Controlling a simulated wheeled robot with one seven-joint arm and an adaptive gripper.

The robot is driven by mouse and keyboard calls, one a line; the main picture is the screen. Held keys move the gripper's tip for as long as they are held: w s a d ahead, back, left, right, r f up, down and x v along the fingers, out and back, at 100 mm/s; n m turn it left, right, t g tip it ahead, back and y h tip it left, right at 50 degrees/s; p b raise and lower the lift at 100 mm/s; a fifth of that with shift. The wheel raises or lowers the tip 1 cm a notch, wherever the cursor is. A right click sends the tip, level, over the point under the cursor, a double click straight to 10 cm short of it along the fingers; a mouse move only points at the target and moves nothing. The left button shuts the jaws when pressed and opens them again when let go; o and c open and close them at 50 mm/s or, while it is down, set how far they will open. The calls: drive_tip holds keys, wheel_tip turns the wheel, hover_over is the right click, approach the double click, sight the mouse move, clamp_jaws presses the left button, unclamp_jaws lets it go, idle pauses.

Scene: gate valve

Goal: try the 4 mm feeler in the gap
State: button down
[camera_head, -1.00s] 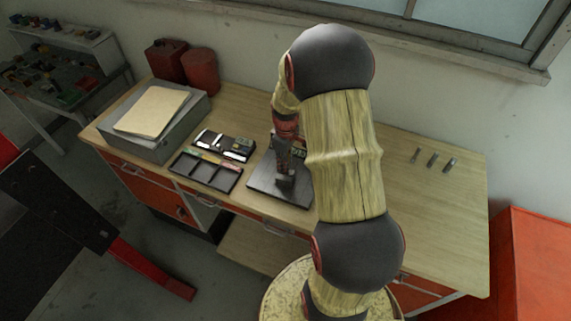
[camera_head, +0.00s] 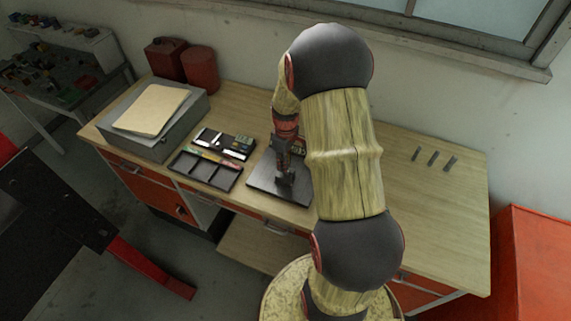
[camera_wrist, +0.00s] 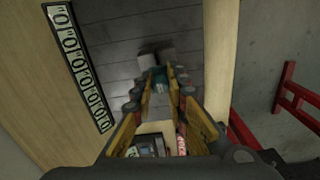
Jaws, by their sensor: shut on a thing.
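My gripper (camera_wrist: 160,86) points down over the dark base plate (camera_head: 262,184). In the head view my gripper (camera_head: 285,165) is partly behind my arm. In the wrist view its fingers are closed around a small teal piece, probably the feeler (camera_wrist: 160,79); its size marking cannot be read. A grey block-like part (camera_wrist: 155,58) stands on the plate just beyond the fingertips. The gap itself cannot be made out, nor whether the held piece touches the block.
A black compartment tray (camera_head: 206,183) and a dark case (camera_head: 224,145) lie left of the plate. A grey box with a folder (camera_head: 150,112) and red cans (camera_head: 200,70) stand farther left. Several small metal pieces (camera_head: 432,158) lie at the right. A numbered strip (camera_wrist: 80,68) borders the plate.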

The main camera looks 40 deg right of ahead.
drive_tip(key=shift+f+b, duration=0.45)
drive_tip(key=shift+f, duration=0.25)
idle(0.7)
drive_tip(key=shift+r, duration=0.3)
idle(0.7)
drive_tip(key=shift+r+p, duration=0.35)
drive_tip(key=shift+p, duration=0.1)
drive_tip(key=shift+r+p, duration=0.95)
drive_tip(key=shift+r, duration=0.6)
drive_tip(key=shift+r+p, duration=1.45)
drive_tip(key=shift+r, duration=0.95)
